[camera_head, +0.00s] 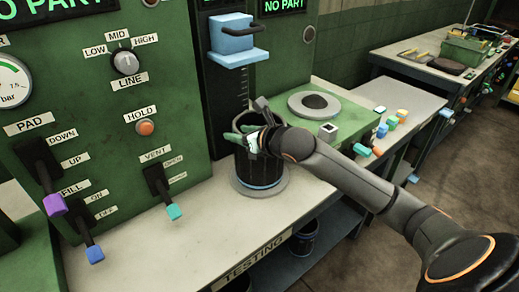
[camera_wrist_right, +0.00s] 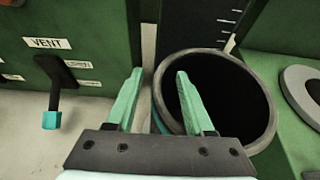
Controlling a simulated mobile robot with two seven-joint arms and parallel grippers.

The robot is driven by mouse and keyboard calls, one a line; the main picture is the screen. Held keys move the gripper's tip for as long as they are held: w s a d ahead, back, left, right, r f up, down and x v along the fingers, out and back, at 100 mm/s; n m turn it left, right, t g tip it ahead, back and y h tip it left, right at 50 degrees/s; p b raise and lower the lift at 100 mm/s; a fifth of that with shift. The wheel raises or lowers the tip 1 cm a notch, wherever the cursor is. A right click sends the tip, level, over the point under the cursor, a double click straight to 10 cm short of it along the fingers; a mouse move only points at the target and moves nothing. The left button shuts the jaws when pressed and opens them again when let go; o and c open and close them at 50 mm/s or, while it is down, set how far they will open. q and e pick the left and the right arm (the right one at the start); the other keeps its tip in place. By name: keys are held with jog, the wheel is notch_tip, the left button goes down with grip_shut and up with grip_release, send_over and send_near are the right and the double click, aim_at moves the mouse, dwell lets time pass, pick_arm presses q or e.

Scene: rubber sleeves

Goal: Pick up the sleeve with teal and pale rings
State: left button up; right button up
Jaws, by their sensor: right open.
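A black, open-topped sleeve (camera_head: 258,172) stands upright on a round grey plate on the testing bench, with a blue band low on its side. In the right wrist view the sleeve (camera_wrist_right: 262,90) shows a thick dark rim, a black hollow inside and a sliver of teal on its left side. I cannot make out its pale rings. My right gripper (camera_head: 240,143) is at the sleeve's top; in the wrist view its green fingers (camera_wrist_right: 158,76) are apart. One finger appears over the opening and the other outside the left wall. My left gripper is not in view.
A green test panel (camera_head: 110,130) with levers and a knob stands to the left. A blue block (camera_head: 232,42) on a slide is above the sleeve. A green box with a round grey disc (camera_head: 314,103) is at right. Another dark cylinder (camera_head: 304,240) sits on the shelf below.

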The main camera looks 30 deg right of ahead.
grip_shut()
dwell(0.4)
jog(key=shift+f, duration=0.1)
dwell(0.8)
jog(key=shift+r, duration=0.2)
